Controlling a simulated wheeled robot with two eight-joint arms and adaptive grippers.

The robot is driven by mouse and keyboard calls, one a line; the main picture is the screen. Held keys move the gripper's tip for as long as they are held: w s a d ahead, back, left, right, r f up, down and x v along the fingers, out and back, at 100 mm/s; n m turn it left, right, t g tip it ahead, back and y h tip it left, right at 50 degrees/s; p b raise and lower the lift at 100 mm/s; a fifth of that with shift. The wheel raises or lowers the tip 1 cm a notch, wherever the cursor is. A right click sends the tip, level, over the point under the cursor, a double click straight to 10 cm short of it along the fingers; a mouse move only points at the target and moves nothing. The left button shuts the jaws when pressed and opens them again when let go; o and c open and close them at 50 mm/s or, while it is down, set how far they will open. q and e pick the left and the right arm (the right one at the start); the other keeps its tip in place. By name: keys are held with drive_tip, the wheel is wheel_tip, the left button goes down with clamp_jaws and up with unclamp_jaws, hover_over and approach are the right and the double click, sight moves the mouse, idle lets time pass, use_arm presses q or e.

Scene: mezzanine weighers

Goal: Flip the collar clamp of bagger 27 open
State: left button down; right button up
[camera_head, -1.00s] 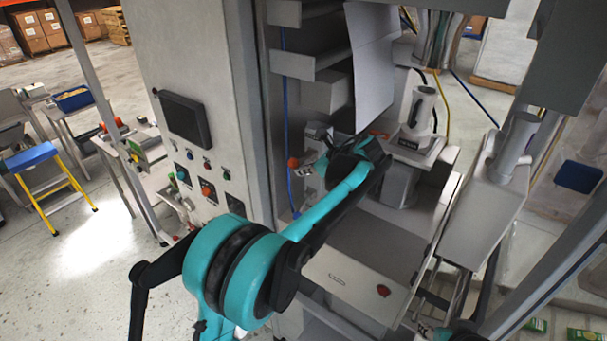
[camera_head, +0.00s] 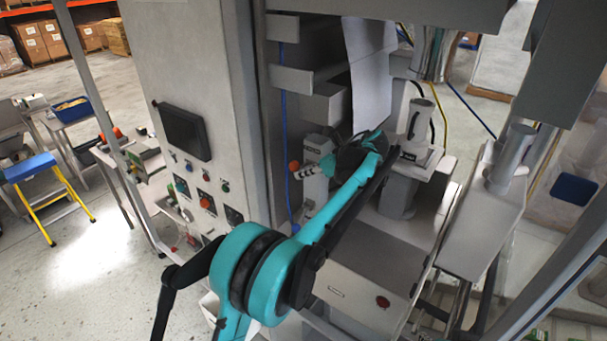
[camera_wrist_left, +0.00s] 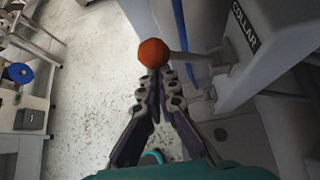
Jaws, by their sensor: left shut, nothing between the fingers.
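The collar clamp's lever ends in an orange ball knob (camera_head: 294,165), left of a grey housing (camera_head: 317,148) in the head view. In the left wrist view the orange knob (camera_wrist_left: 153,53) is on a grey rod (camera_wrist_left: 196,59) reaching to the housing marked COLLAR (camera_wrist_left: 270,35). My left gripper (camera_head: 322,166) is at the clamp, and its fingers are shut and empty. In the wrist view its fingertips (camera_wrist_left: 161,78) are just below the knob and rod; whether they touch is unclear. My right gripper is out of view.
A control cabinet with a dark screen (camera_head: 185,132) and buttons stands left of the clamp. A white sheet (camera_head: 370,75) hangs above my left wrist. A grey cylinder on a stand (camera_head: 421,122) is to the right. A yellow-legged step stool (camera_head: 40,180) stands far left on open floor.

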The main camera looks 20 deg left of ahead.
use_arm(q)
drive_tip(key=shift+f, duration=0.1)
drive_tip(key=s+d+r+b, duration=0.2)
drive_tip(key=d+b, duration=0.2)
drive_tip(key=d, duration=0.4)
drive_tip(key=shift+s+d+r, duration=0.25)
drive_tip(key=shift+s+d, duration=0.15)
drive_tip(key=shift+a+f, duration=0.1)
